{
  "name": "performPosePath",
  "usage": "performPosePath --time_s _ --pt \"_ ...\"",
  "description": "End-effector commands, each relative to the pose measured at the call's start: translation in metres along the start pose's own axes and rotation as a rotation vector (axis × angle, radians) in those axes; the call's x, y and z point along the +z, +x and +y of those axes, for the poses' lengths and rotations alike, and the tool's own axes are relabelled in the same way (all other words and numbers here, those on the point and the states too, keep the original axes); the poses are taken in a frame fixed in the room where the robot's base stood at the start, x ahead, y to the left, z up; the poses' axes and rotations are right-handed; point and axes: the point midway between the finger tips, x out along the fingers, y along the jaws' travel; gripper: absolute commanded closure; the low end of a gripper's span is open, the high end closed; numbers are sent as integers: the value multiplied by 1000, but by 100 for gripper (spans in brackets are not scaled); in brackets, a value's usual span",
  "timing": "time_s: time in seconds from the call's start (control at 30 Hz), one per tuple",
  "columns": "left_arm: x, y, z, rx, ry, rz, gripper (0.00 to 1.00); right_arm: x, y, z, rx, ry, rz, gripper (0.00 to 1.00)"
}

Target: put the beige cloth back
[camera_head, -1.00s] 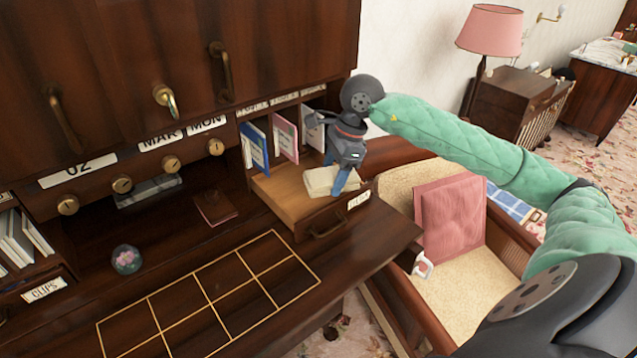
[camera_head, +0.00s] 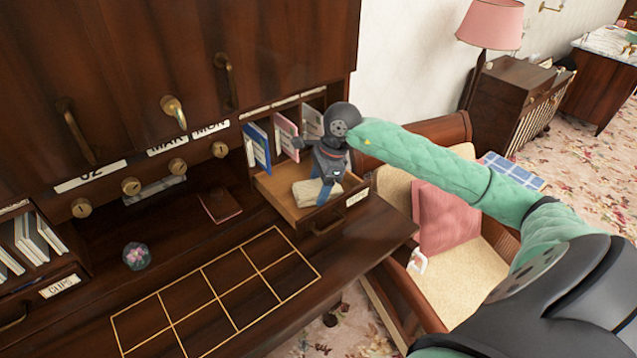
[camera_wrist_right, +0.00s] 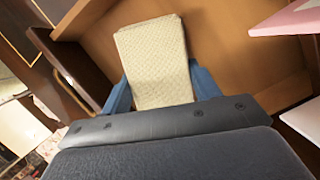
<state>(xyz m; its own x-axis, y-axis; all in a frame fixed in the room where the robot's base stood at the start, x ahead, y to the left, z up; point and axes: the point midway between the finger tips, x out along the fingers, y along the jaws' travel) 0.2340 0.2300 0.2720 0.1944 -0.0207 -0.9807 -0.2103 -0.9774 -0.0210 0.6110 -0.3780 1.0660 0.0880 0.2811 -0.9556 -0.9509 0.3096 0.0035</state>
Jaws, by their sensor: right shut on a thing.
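The beige cloth (camera_head: 309,193) is a folded pad inside the open wooden drawer (camera_head: 281,203) on the right side of the desk. My right gripper (camera_head: 326,192) reaches down into the drawer with its blue fingers at the cloth. In the right wrist view the cloth (camera_wrist_right: 155,62) lies between the two blue fingers (camera_wrist_right: 160,88), and the gripper is shut on it. The drawer's floor shows around the cloth. I cannot tell whether the cloth touches the drawer floor. My left gripper is not in view.
Upright blue (camera_head: 258,146) and pink (camera_head: 286,136) booklets stand in slots just behind the drawer. A glass ball with a flower (camera_head: 137,256) and a dark red notebook (camera_head: 220,207) rest on the desk. The gold grid area (camera_head: 217,292) is bare. An armchair with a pink cushion (camera_head: 446,217) stands right.

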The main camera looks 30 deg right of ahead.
Motion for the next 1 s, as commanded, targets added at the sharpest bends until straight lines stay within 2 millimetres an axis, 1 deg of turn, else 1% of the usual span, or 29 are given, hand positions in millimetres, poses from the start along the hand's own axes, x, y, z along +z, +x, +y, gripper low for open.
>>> performPosePath --time_s 0.27,0.57,0.6,0.67,0.7,1.0 --pt "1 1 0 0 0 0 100 0 1 0 0 0 0 60" --pt "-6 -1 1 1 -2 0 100 -1 4 0 0 0 0 60" --pt "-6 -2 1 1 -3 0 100 -1 3 0 0 0 -1 31" --pt "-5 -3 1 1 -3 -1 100 -1 3 0 0 0 -1 19" --pt "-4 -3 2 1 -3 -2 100 -1 3 0 0 0 -1 17" --pt "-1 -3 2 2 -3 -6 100 -1 3 0 0 0 -1 17"
